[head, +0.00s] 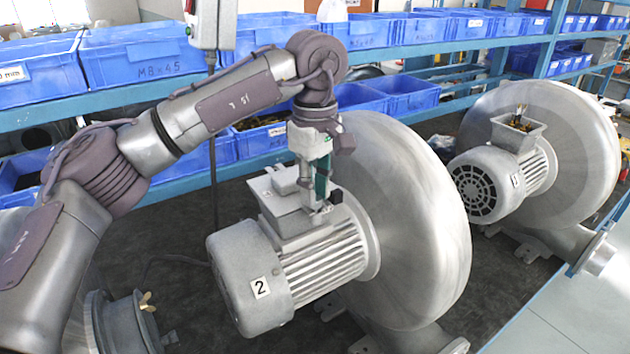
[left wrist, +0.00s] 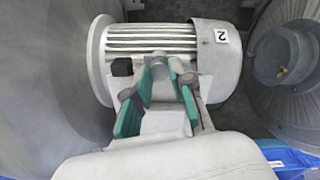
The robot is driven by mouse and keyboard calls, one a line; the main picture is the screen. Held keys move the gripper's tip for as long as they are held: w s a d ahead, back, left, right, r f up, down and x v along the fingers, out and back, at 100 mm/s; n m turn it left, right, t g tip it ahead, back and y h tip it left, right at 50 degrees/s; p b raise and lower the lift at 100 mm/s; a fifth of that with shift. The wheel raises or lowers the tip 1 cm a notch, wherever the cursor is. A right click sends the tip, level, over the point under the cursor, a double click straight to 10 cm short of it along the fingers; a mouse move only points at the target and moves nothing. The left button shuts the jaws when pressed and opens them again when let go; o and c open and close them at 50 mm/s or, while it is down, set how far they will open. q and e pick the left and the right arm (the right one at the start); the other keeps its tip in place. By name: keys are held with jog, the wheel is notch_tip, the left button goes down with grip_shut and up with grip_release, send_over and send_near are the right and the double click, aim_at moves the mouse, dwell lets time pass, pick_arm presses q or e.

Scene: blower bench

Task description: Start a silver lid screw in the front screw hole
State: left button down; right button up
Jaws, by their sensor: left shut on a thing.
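My left gripper (head: 315,203) points down at the terminal box on top of the motor labelled 2 (head: 262,287). A grey lid (head: 276,203) lies on that box. In the left wrist view the green-padded fingers (left wrist: 166,74) are shut on a small silver piece (left wrist: 159,63), which looks like the lid screw. Its lower end and the front screw hole are hidden, so I cannot tell whether it touches the lid or sits in a hole. My right gripper is out of view.
A large blower housing (head: 405,215) stands right beside the motor. Another blower motor (head: 490,185), with an open box of wires, stands at right. Blue bins (head: 137,55) fill the shelves behind. A round grey part with a brass piece (head: 147,302) is at lower left.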

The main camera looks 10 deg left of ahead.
pick_arm(q)
jog(key=m+p, duration=0.1)
jog(key=m, duration=0.4)
jog(key=m+p, duration=0.1)
jog(key=m, duration=1)
jog(key=shift+f, duration=0.1)
jog(key=m, duration=0.4)
jog(key=c, duration=1.3)
grip_release()
jog(key=shift+o, duration=0.2)
